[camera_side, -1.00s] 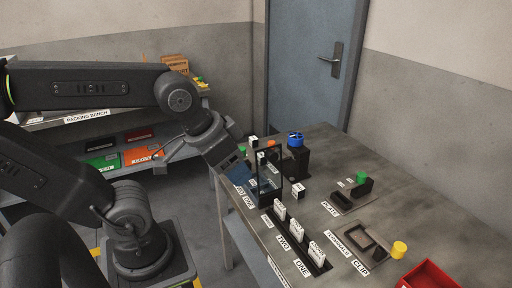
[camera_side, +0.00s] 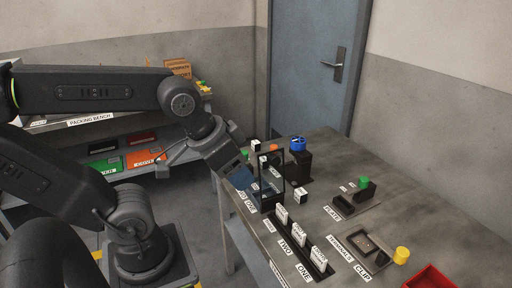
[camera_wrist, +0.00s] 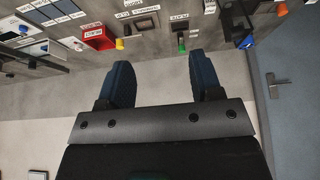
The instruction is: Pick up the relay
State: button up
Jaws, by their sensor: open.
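No label that I can read names the relay, so I cannot tell which part it is. Two small white-topped dark blocks are candidates: one near the table's front middle (camera_side: 300,195), one at the back left (camera_side: 256,145). My gripper (camera_side: 240,180) is at the table's left edge in the side view, tilted downward, beside a dark upright frame (camera_side: 284,170). Its blue fingers are spread apart with nothing between them in the wrist view (camera_wrist: 164,82). The frame partly hides the fingertips in the side view.
A black block with a blue top (camera_side: 298,146) stands behind the frame. A rack of white cards (camera_side: 299,234) lies along the front edge. A green-topped part (camera_side: 364,182), yellow cylinder (camera_side: 401,255) and red bin (camera_side: 432,278) stand to the right. The table's back right is clear.

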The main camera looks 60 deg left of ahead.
jog(key=shift+o, duration=0.3)
jog(key=w+a+r+m+y, duration=0.1)
jog(key=w+a+r+m, duration=0.25)
jog(key=w, duration=0.45)
jog(key=w+a+m+g+y, duration=0.2)
jog(key=w+a+m, duration=0.3)
jog(key=w+a, duration=0.75)
jog(key=m+g+y, duration=0.1)
jog(key=m+g, duration=0.3)
jog(key=m, duration=0.6)
send_over(258, 144)
jog(key=d, duration=0.5)
notch_tip(258, 144, down, 20)
jog(key=shift+n+y, duration=0.25)
jog(key=shift+y, duration=0.05)
jog(key=x, duration=0.7)
jog(key=shift+w+a+f, duration=0.15)
jog(key=shift+a+f, duration=0.15)
jog(key=shift+x, duration=2.85)
jog(key=shift+d, duration=0.1)
